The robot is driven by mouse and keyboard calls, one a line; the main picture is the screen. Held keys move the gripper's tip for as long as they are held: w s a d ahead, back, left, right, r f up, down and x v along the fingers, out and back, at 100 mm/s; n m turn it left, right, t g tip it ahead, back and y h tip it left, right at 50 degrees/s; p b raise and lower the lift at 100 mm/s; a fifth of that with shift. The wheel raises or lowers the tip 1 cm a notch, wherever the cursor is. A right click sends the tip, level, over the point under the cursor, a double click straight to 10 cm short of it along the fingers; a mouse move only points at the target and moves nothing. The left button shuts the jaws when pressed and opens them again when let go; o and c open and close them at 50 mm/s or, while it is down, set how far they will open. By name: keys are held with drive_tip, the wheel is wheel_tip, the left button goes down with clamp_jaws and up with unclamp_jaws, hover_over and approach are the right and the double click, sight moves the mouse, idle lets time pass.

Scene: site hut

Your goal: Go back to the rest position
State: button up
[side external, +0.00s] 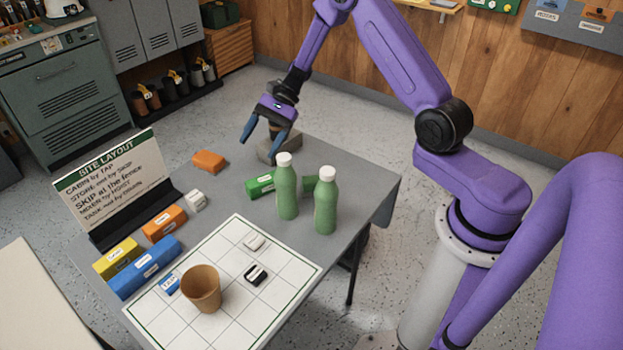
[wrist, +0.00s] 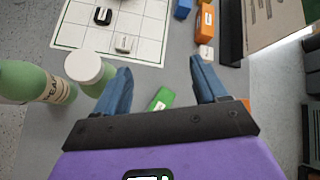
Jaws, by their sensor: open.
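My gripper (side external: 267,133) is open and empty above the far part of the grey table (side external: 350,170). Its two blue fingers also show spread apart in the wrist view (wrist: 162,85). Below and between them in the wrist view lies a green block (wrist: 160,100), apart from the fingers. This green block (side external: 260,185) lies beside the bottles in the side view. A grey block (side external: 268,152) stands behind my fingers, partly hidden. An orange block (side external: 209,161) lies to the left of the gripper.
Two green bottles (side external: 287,190) (side external: 325,205) stand upright close to the gripper. A white grid board (side external: 225,320) holds a brown cup (side external: 201,290) and small blocks. A sign (side external: 110,185) stands at the left, with orange (side external: 165,224), yellow (side external: 117,258) and blue (side external: 145,268) blocks before it.

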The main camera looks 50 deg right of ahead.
drive_tip(key=s+a+r+n+g+h, duration=0.2)
drive_tip(key=s+a+r+n, duration=0.3)
drive_tip(key=s+n, duration=0.15)
drive_tip(key=s+a+r+n+g+h, duration=0.1)
drive_tip(key=s+a+r+n+h, duration=0.2)
drive_tip(key=s+a+r+n, duration=0.4)
drive_tip(key=s+d+n+t+h, duration=0.1)
drive_tip(key=s+d+n, duration=0.2)
drive_tip(key=s, duration=0.4)
drive_tip(key=s+d+n+t+h, duration=0.1)
drive_tip(key=s+d+n+h, duration=0.1)
drive_tip(key=s+n, duration=0.3)
drive_tip(key=s+d+n+h, duration=0.1)
drive_tip(key=s+d+n, duration=0.3)
drive_tip(key=s, duration=0.6)
drive_tip(key=shift+r+t+h, duration=0.2)
drive_tip(key=shift+t+h, duration=0.1)
drive_tip(key=shift+t, duration=0.1)
drive_tip(key=shift+n, duration=0.25)
